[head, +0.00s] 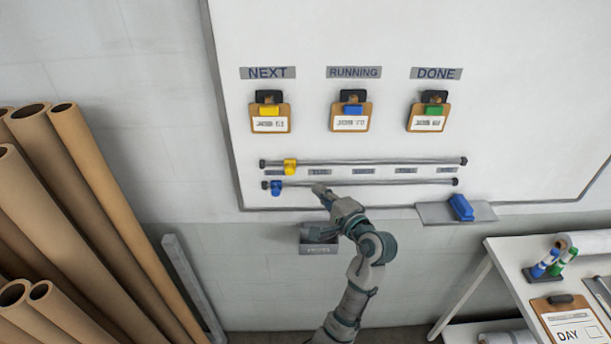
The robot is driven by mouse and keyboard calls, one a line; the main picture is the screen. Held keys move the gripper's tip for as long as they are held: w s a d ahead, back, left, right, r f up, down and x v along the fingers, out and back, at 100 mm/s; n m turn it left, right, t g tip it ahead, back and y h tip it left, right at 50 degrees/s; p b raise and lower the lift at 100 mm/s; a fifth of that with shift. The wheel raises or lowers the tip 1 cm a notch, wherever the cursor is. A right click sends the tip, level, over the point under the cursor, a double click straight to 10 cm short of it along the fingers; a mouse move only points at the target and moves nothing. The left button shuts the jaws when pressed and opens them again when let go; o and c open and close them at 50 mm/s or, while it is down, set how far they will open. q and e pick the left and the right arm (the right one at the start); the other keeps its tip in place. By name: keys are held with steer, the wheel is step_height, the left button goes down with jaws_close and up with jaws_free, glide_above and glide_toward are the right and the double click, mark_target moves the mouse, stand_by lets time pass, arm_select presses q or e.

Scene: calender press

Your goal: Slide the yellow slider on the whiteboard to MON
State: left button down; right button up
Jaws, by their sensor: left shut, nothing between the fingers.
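The whiteboard (520,110) fills the upper right. The yellow slider (290,167) sits on the upper rail (390,162), near its left end. It is between the first day label at the far left, which is too small to read, and the second label (319,172). A blue slider (276,187) is on the lower rail (410,182), a little left of and below the yellow one. My left gripper (320,190) is shut and empty. It is at the lower rail, to the right of and below the yellow slider, apart from it. My right gripper is out of view.
A tray (432,214) with a blue eraser (461,207) is at the board's lower edge. A grey box (318,247) is on the wall behind my arm. Cardboard tubes (110,180) stand at left. A white table (515,280) with markers and a clipboard is at right.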

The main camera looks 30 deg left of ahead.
mark_target(296, 166)
arm_select(q)
steer(key=p+x, duration=0.2)
steer(key=x, duration=0.6)
steer(key=shift+w+a, duration=0.2)
steer(key=shift+w, duration=0.05)
steer(key=shift+w+a, duration=0.2)
steer(key=shift+a, duration=0.35)
steer(key=shift+d, duration=0.15)
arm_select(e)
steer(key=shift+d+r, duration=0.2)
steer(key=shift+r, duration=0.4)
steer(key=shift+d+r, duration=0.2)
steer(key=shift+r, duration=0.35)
arm_select(q)
steer(key=shift+d, duration=0.1)
